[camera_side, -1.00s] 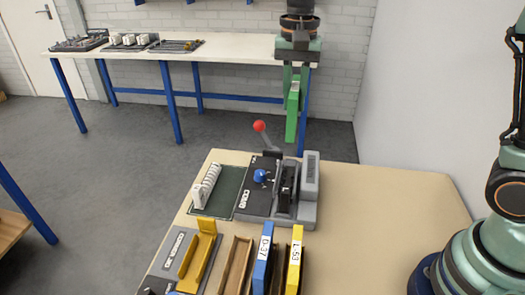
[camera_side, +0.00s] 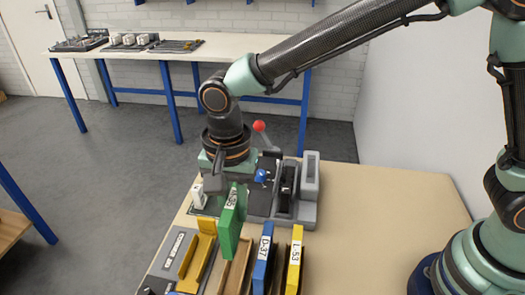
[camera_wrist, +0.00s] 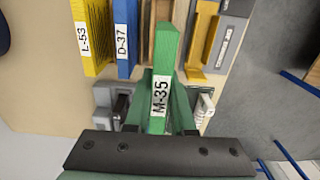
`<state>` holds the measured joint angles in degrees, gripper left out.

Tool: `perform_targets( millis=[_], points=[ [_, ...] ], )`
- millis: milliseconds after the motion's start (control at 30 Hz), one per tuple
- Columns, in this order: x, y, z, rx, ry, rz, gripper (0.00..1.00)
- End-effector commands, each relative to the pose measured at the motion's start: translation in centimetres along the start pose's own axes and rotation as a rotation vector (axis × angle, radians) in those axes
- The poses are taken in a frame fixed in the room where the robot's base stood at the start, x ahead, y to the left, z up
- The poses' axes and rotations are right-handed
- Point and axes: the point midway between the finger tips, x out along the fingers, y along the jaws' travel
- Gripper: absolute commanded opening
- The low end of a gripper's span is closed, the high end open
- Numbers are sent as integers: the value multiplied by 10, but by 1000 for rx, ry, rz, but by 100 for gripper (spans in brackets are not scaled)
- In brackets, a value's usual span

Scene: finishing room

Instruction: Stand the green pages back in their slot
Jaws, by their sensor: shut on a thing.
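The green pages (camera_side: 231,232), a slim upright block labelled M-35, are in my gripper (camera_side: 226,190). They hang below the jaws, which are shut on their two faces; the label also shows in the wrist view (camera_wrist: 160,97). An empty wooden slot (camera_side: 238,268) lies left of the blue pages (camera_side: 262,262), labelled D-37. The green pages overlap the slot's far part in the side view. I cannot tell whether their lower edge is above it or inside. The yellow pages (camera_side: 295,262), labelled L-53, stand right of the blue ones.
A yellow holder (camera_side: 197,262) on a grey plate stands left of the slot. Behind is a grey press (camera_side: 308,190) with a red-knobbed lever (camera_side: 259,127). The beige table (camera_side: 385,215) is clear to the right. A white bench (camera_side: 230,48) stands by the wall.

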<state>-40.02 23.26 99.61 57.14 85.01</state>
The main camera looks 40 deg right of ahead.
Motion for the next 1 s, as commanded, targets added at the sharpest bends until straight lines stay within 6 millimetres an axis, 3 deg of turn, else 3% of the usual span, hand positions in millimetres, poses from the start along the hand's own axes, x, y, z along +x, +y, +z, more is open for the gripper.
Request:
perform_targets(
  millis=[100, 233, 800, 1000],
  points=[
    [12, 1, 20, -3, 0, 1, 0],
    [19, 2, 28, 0, 0, 0, 0],
    [66, 2, 27, 1, 0, 1, 0],
    [74, 2, 27, 1, 0, 0, 0]
  ],
)
